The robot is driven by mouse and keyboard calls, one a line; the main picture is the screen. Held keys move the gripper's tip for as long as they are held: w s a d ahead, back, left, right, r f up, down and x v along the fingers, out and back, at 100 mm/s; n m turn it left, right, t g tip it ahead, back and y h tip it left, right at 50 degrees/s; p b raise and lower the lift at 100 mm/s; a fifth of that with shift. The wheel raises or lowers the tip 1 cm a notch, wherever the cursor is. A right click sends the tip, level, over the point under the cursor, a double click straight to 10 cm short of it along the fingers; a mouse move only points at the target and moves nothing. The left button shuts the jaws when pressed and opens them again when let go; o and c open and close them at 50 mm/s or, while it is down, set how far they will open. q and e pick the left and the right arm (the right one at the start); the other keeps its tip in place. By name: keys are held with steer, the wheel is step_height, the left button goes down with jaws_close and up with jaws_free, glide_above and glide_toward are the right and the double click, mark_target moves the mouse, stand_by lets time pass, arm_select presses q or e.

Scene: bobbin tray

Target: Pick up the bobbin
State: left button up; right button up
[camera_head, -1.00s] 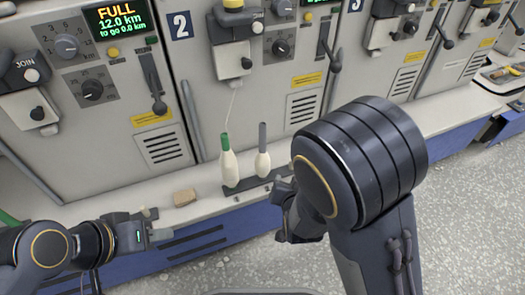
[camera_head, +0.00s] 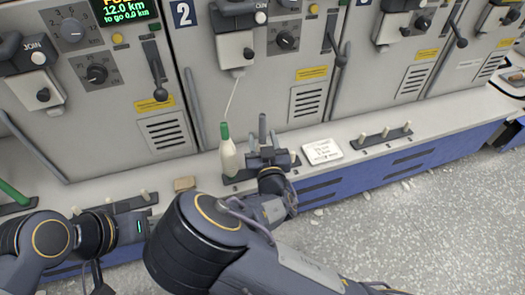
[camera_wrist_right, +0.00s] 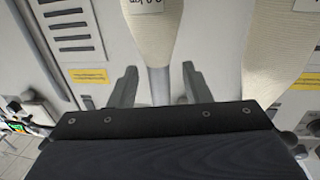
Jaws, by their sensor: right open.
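Two cream bobbins stand side by side on a dark peg rail. One bobbin (camera_head: 229,158) has a green top and a thread running up from it to machine 2. The other has a grey tube (camera_head: 262,127), and my right gripper hides much of its body. My right gripper (camera_head: 266,156) is open at this bobbin. In the right wrist view the grey tube (camera_wrist_right: 160,86) lies between the two spread fingers, with its cream body (camera_wrist_right: 153,35) beyond. The green-topped bobbin's body (camera_wrist_right: 278,50) is to the right there. My left gripper (camera_head: 140,226) is at the lower left, its fingers unclear.
A tan block (camera_head: 184,183) lies on the ledge left of the bobbins. A white label card (camera_head: 322,151) and a peg rail (camera_head: 385,136) with several pegs are to the right. Machine fronts (camera_head: 235,90) rise behind the ledge. Another rail with pegs is at the left.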

steer(key=shift+w, duration=0.55)
jaws_close()
steer(key=shift+r, duration=0.1)
